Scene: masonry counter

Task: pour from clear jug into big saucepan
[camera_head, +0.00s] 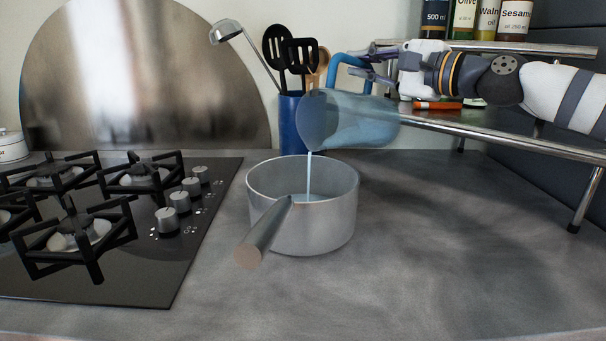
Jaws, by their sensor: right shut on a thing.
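The clear jug (350,120) is bluish and see-through, tipped nearly on its side with its mouth to the left, above the back right of the saucepan. A thin pale stream (309,172) runs from its mouth down into the big saucepan (318,228). The saucepan is grey metal and stands upright on the counter, its handle pointing to the front left. Some liquid shows inside it. My right gripper (372,66) comes in from the right and is shut on the jug's blue handle (338,72). My left gripper is not in view.
A black gas hob (140,255) with knobs lies left of the saucepan. A blue utensil holder (290,135) with ladle and spatulas stands behind it. A metal rack (475,128) with bottles is at the back right. The counter (450,270) is clear at the front right.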

